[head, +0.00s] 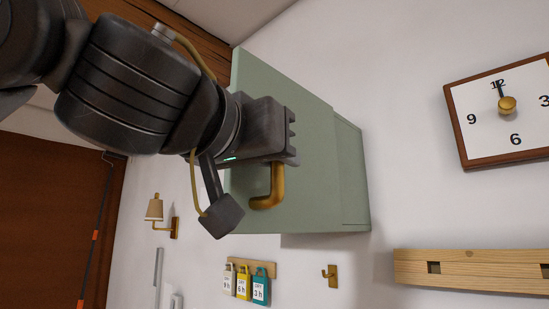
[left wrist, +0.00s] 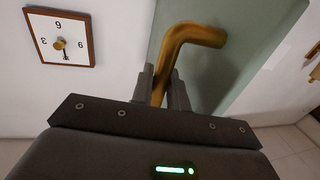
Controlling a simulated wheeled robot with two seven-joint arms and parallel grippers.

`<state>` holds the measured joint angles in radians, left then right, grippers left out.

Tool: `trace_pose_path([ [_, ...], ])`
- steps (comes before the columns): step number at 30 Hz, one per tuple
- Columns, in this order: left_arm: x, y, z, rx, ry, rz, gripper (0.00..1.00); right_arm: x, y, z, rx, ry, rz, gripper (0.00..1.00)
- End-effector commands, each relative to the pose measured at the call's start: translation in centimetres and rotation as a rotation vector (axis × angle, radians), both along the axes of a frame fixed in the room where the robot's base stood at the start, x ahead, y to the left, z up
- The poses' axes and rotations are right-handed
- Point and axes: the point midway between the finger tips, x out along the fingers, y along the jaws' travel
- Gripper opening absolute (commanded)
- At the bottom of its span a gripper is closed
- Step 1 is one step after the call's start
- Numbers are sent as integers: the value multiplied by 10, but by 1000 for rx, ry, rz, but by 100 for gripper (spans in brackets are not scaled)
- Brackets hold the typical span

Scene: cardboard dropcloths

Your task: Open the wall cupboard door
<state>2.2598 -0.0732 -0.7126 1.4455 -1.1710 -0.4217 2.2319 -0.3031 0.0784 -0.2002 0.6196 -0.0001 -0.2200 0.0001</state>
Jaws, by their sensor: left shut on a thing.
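The wall cupboard (head: 350,180) is sage green and hangs on the white wall in the middle of the head view. Its green door (head: 310,150) carries a bent brass handle (head: 277,187). My left gripper (head: 288,150) is at the door and is shut on the handle. In the left wrist view the handle (left wrist: 190,36) rises from between the two fingers (left wrist: 161,88) and bends right, in front of the green door (left wrist: 235,55). My arm hides part of the door's left side. I cannot tell whether the door stands ajar. My right gripper is not in view.
A square clock (head: 505,110) hangs right of the cupboard. A wooden rail (head: 470,270) is below the clock. A brass hook (head: 330,275) and a rack of coloured tags (head: 243,282) are below the cupboard. A wall lamp (head: 155,210) is at left.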

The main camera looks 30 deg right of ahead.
Motion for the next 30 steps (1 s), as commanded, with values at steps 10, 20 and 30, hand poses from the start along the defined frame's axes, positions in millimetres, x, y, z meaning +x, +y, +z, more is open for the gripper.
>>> trace_pose_path([
  [10, 1, 1, 0, -1, 1, 2, 35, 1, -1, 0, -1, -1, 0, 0],
  [20, -10, 20, -4, -3, -3, 3, 35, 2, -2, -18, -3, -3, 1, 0],
  [30, -43, 76, -3, -2, -2, 4, 35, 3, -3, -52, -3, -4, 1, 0],
])
